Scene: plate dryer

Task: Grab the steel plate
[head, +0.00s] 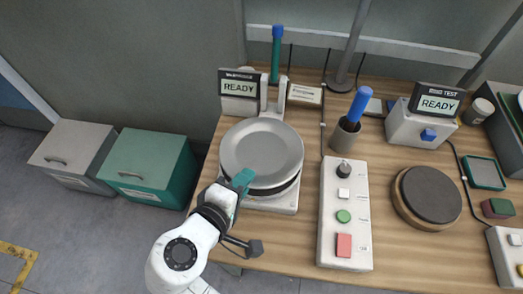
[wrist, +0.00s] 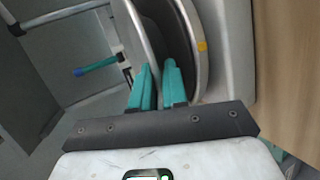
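The steel plate (head: 262,148) is a round, shallow grey dish over the dark disc of the white plate dryer (head: 285,203). A dark gap shows below its near rim. My gripper (head: 243,180) is at the plate's near left rim, its teal fingers close together. In the wrist view the plate's thin silver rim (wrist: 147,45) runs down between the two fingertips of my gripper (wrist: 157,72), which looks shut on it. The dark disc and the dryer's pale rim (wrist: 211,60) lie to the right. Contact on the far finger is hard to make out.
Right of the dryer stand a button box (head: 344,225), a cup with a blue handle (head: 346,135) and a round dark-topped pad (head: 428,194). A READY display (head: 240,87) stands behind the plate. Grey (head: 72,155) and green (head: 150,165) bins stand left of the table.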

